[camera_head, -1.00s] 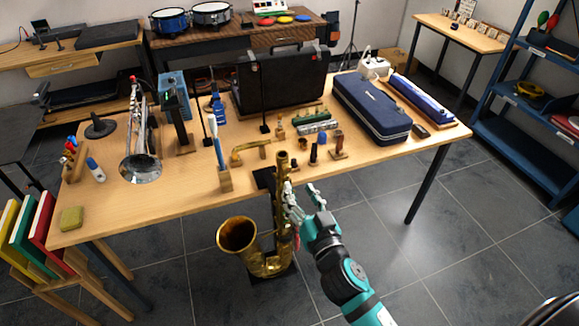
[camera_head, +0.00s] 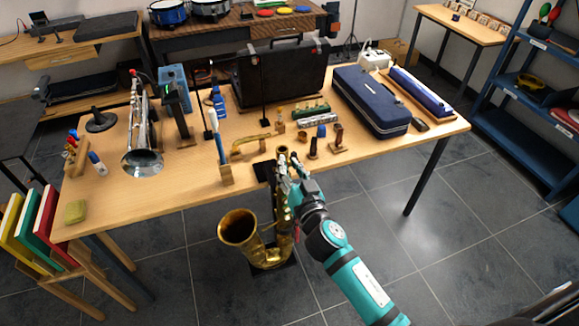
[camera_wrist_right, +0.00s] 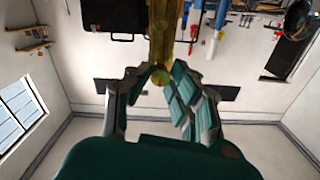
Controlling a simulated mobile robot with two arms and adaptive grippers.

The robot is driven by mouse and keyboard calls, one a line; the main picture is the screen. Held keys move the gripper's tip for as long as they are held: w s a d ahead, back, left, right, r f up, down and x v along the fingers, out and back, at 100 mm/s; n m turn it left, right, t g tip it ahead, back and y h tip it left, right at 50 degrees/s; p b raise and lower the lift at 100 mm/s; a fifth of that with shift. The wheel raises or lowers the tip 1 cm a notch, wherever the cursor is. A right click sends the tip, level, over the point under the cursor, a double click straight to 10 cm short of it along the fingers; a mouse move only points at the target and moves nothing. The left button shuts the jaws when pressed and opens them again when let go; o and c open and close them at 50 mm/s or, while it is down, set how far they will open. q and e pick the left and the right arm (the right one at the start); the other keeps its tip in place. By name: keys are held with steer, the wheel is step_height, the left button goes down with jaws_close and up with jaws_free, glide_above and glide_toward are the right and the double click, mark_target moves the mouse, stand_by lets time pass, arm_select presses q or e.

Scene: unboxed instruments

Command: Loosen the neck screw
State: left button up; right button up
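The brass saxophone (camera_head: 262,252) stands upright on a dark stand in front of the table, its bell (camera_head: 238,228) facing left. Its open top end (camera_head: 282,151) rises just above the table's front edge. My right gripper (camera_head: 289,166) is at the upper tube, coming from the lower right. In the right wrist view its fingers (camera_wrist_right: 163,72) are apart on either side of the brass tube (camera_wrist_right: 163,35) and a small round brass piece (camera_wrist_right: 160,77), possibly the neck screw. Contact is unclear. A curved brass neck (camera_head: 250,142) lies on the table. My left gripper is out of view.
The wooden table (camera_head: 120,205) carries a trumpet (camera_head: 140,150), a black case (camera_head: 285,75), a blue case (camera_head: 372,98) and several small parts near the saxophone's top. Coloured books (camera_head: 40,228) stand at the left. The floor at right is clear.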

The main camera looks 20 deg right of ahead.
jaws_close()
steer(key=shift+n, duration=0.4)
steer(key=n+p, duration=0.1)
steer(key=n, duration=2.2)
steer(key=shift+a+f, duration=0.1)
steer(key=shift+f, duration=0.05)
steer(key=shift+n, duration=0.4)
steer(key=o, duration=0.6)
jaws_free()
